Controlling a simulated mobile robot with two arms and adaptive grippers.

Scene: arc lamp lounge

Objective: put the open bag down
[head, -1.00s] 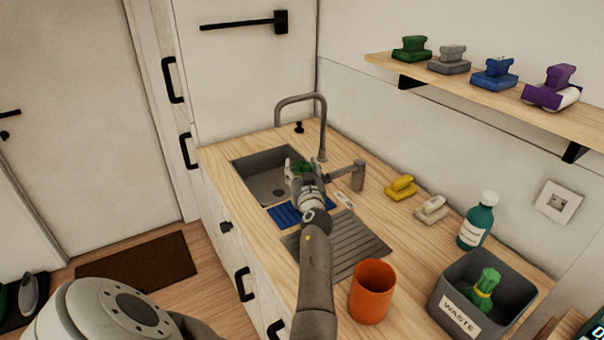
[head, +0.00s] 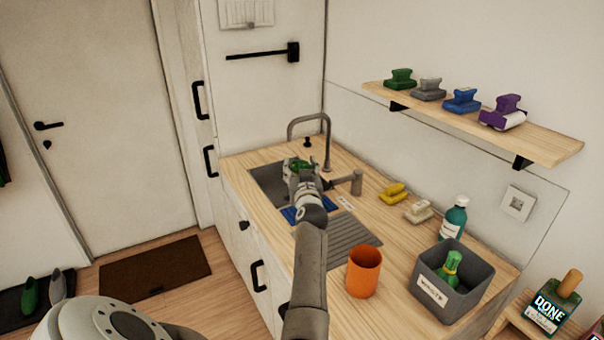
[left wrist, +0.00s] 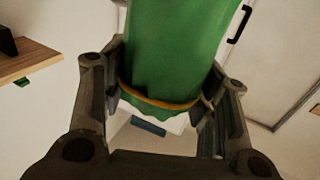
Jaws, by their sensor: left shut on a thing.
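My left gripper (head: 300,170) is over the sink in the head view, seen mostly from behind. Whether the bag's mouth is open cannot be seen. My right gripper is not in view.
An orange cup (head: 364,272) and grey bin (head: 432,300) with a green tied bag (head: 450,268) stand on the worktop (head: 395,232). A tap (head: 327,140) rises behind the sink.

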